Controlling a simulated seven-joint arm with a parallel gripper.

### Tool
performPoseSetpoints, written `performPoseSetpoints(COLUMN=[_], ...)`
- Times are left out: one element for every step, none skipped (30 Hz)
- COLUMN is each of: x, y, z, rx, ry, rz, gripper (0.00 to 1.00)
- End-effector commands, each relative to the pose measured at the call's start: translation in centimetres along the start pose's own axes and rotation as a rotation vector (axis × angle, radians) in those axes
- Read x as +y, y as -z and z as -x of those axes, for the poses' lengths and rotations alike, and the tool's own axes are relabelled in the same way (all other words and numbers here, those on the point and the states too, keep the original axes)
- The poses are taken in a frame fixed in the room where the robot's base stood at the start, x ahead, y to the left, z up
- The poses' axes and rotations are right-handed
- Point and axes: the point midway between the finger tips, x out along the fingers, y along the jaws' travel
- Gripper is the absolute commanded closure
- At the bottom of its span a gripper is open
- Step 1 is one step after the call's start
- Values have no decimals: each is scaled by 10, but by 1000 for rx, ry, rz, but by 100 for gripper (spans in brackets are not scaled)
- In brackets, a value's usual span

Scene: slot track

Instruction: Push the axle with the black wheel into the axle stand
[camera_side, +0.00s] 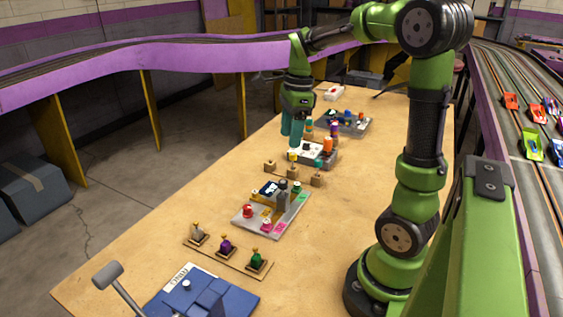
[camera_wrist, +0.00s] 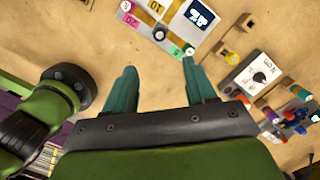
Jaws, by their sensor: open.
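My gripper (camera_side: 291,137) points down above the table, with its teal fingers apart and nothing seen between them. In the wrist view the open fingers of my gripper (camera_wrist: 158,68) lie just below the grey board's edge. A row of small wooden blocks (camera_side: 270,166) stands on the table below and near my gripper, some with coloured tops.
A grey board (camera_side: 243,218) with coloured pegs and a dark grey cylinder (camera_side: 282,190) sits nearer the camera. A strip (camera_side: 228,260) holds several knobbed pieces. A blue box (camera_side: 232,294) is at the front. More boards (camera_side: 350,127) stand behind. Bare table lies to the right.

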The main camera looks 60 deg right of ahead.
Motion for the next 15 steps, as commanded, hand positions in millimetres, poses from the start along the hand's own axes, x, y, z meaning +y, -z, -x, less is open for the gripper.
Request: performPoseSetpoints(x=[1, 1, 1, 1, 1, 1, 1, 2, 1, 1, 1, 2, 1, 1, 1], y=[0, 0, 0, 0, 0, 0, 0, 0, 0, 0, 0, 0, 0, -1, 0], z=[-8, -13, -20, -25, -31, -40, -46, -52, -60, -66, -72, -80, -86, -92, -100], rx=[1, 1, 1, 1, 1, 2, 1, 1, 1, 1, 1, 1, 2, 1, 2], ry=[-4, -4, -4, -5, -5, -5, -5, -5, -5, -6, -5, -5, -5, -5, -5], rz=[2, 3, 3, 2, 2, 4, 4, 4, 4, 4, 4, 4, 5, 5, 5], gripper=[44, 44, 44, 44, 44, 44, 44, 44, 44, 44, 44, 44, 44, 44, 44])
